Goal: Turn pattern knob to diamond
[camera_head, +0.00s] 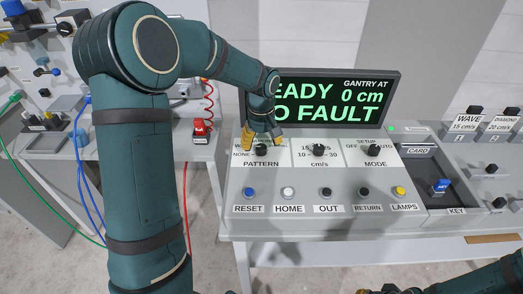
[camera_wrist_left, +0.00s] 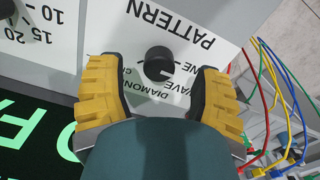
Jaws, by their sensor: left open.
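The black PATTERN knob (camera_head: 261,150) is on the left of the sloped control panel (camera_head: 290,183). In the left wrist view the knob (camera_wrist_left: 158,64) shows upside down, with NONE, WAVE and DIAMOND labels around it, partly hidden by my gripper. Its pointer seems to be on the NONE side, but this is hard to tell. My left gripper (camera_head: 262,137) is open over the knob. In the wrist view its yellow fingers (camera_wrist_left: 159,68) stand on either side of the knob, with gaps. Part of my right gripper (camera_head: 385,290) shows at the bottom edge; its jaws are unclear.
A cm/s knob (camera_head: 318,149) and a MODE knob (camera_head: 374,151) sit right of PATTERN. Several buttons line the front, including blue RESET (camera_head: 249,192). The display (camera_head: 340,100) behind reads NO FAULT, partly hidden by my arm. A card and key recess (camera_head: 440,180) is at right.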

